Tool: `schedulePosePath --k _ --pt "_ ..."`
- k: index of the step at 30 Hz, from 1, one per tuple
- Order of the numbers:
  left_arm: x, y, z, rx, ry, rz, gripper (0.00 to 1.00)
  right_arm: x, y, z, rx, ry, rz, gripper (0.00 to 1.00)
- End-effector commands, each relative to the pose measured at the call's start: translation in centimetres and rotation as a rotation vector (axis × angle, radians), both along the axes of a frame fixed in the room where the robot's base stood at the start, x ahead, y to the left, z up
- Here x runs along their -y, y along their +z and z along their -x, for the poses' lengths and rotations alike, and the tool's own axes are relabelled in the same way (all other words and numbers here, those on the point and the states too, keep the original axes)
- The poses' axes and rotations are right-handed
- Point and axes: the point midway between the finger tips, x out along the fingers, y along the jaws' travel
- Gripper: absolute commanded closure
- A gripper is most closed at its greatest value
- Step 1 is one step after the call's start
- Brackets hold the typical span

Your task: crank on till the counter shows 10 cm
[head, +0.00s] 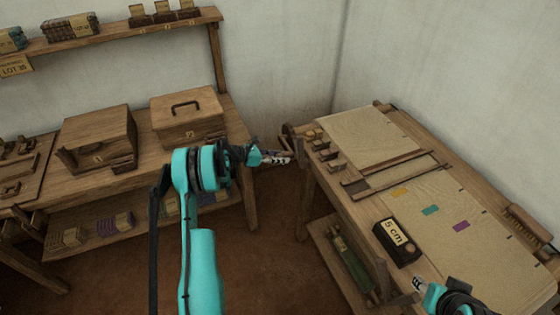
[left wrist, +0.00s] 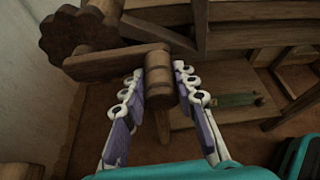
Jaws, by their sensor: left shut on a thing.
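The counter (head: 397,241) is a dark box on the near left part of the loom table, and its label reads 5 cm. My left gripper (head: 284,160) is at the far left end of the loom. In the left wrist view, my left gripper (left wrist: 158,92) is shut on the wooden crank handle (left wrist: 159,80), with one finger on each side. The crank arm (left wrist: 115,64) runs left from the handle, below a toothed wooden wheel (left wrist: 78,35). My right gripper (head: 420,284) is low at the right, over the loom's near edge; its jaw opening is unclear.
The loom table (head: 490,275) carries cloth with orange, green and purple marks. A side table (head: 75,190) with two wooden boxes stands at the left, under a wall shelf (head: 120,32). Bare floor (head: 265,255) lies between the tables.

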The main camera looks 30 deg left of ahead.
Motion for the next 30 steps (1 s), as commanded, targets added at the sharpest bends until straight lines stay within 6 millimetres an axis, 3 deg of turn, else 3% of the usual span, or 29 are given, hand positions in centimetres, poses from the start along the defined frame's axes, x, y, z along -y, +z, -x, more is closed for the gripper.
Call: schedulePosePath --k 12,30 --pt "-0.3 2.1 -0.3 -0.132 0.0 0.157 1.0 0.0 0.2 0.0 0.0 0.0 0.0 0.6" --pt "-0.4 2.4 -0.4 -0.152 0.002 0.183 1.0 0.0 0.2 0.0 0.0 0.0 0.0 0.6"
